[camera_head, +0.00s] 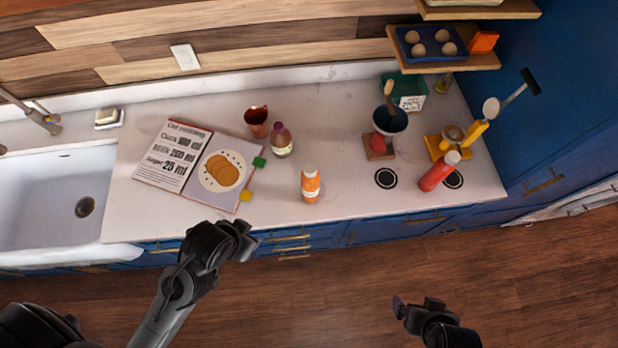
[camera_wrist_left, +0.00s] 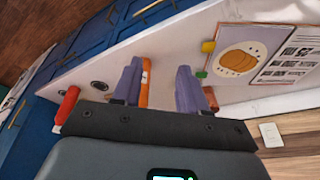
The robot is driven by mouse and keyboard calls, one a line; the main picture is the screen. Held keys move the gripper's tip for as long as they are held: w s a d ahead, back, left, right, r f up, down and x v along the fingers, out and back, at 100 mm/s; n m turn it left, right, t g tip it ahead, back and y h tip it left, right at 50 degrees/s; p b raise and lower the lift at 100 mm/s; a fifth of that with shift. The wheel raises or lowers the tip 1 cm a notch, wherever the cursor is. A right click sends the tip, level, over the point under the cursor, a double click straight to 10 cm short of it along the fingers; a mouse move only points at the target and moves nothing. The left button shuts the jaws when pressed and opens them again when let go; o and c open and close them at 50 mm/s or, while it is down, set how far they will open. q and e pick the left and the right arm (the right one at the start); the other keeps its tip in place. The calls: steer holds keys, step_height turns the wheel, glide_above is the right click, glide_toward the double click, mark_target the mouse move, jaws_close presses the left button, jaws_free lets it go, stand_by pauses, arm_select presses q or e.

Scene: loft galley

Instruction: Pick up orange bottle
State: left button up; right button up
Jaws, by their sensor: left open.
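The orange bottle (camera_head: 311,187) with a white cap and white label stands upright on the white counter near its front edge. My left gripper (camera_head: 245,240) is open and empty, in front of the counter and to the left of the bottle, apart from it. In the left wrist view the bottle (camera_wrist_left: 145,88) shows in the gap between the two fingers (camera_wrist_left: 158,88), close beside the left finger, which partly hides it. My right gripper (camera_head: 415,308) is over the floor, far from the bottle; its jaw opening is unclear.
An open recipe book (camera_head: 160,180) lies left. A red bottle (camera_head: 439,172) stands right. Counter around the orange bottle is clear.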

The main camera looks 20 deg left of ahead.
stand_by(0.4)
arm_select(q)
steer(key=o, duration=0.9)
steer(key=shift+a, duration=0.15)
steer(key=shift+o, duration=0.2)
